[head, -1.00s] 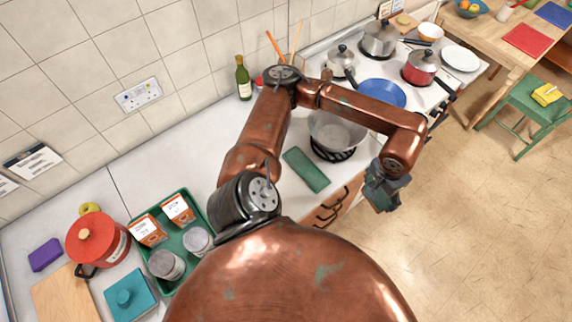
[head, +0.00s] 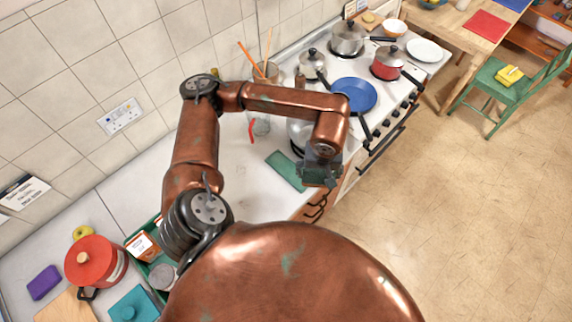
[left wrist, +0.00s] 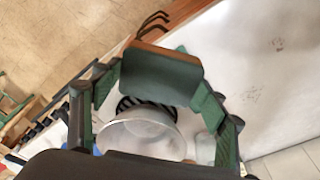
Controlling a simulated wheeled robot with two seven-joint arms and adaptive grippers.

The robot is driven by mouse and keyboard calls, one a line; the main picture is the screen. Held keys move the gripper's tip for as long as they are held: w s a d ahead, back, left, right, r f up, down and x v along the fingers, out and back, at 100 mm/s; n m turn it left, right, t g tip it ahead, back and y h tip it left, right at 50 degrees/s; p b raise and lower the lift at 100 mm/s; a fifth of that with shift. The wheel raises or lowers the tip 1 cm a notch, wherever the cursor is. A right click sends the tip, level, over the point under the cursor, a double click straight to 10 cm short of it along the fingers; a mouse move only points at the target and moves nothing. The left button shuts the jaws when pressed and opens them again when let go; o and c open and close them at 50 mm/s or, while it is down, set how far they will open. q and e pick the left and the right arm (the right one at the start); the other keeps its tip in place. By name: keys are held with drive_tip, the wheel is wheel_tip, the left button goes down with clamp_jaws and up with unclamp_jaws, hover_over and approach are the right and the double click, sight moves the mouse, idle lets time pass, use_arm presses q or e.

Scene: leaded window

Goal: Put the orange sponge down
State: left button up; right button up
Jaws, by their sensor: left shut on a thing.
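My right gripper is not in view.
A steel pan (left wrist: 148,130) sits on a burner close to the gripper. The stove holds a blue pan (head: 355,95) and a red pot (head: 388,62). A glass (head: 260,126) stands behind the pad. White counter (head: 235,180) left of the pad is clear. Drawer handles (head: 317,207) stick out below.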

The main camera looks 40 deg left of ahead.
use_arm(q)
drive_tip(key=shift+s+a+r+n, duration=0.1)
drive_tip(key=shift+s+r+n, duration=0.1)
drive_tip(key=shift+r+n, duration=0.2)
drive_tip(key=shift+a+f+p, duration=0.15)
drive_tip(key=shift+a+p, duration=0.15)
drive_tip(key=a+f+p, duration=0.1)
drive_tip(key=a+f, duration=0.1)
drive_tip(key=a, duration=0.2)
drive_tip(key=w+a+f+p, duration=0.1)
drive_tip(key=a+f, duration=0.2)
drive_tip(key=a, duration=0.1)
drive_tip(key=w+a+f+p, duration=0.1)
drive_tip(key=a+f, duration=0.2)
drive_tip(key=shift+w+a+p, duration=0.2)
drive_tip(key=shift+a+p, duration=0.15)
drive_tip(key=shift+a, duration=0.05)
drive_tip(key=shift+a+f, duration=0.55)
drive_tip(key=shift+f, duration=0.2)
wheel_tip(320, 180, down, 3)
drive_tip(key=shift+w+a+f+p, duration=0.1)
drive_tip(key=shift+p, duration=0.9)
drive_tip(key=shift+f, duration=0.25)
drive_tip(key=o, duration=1.1)
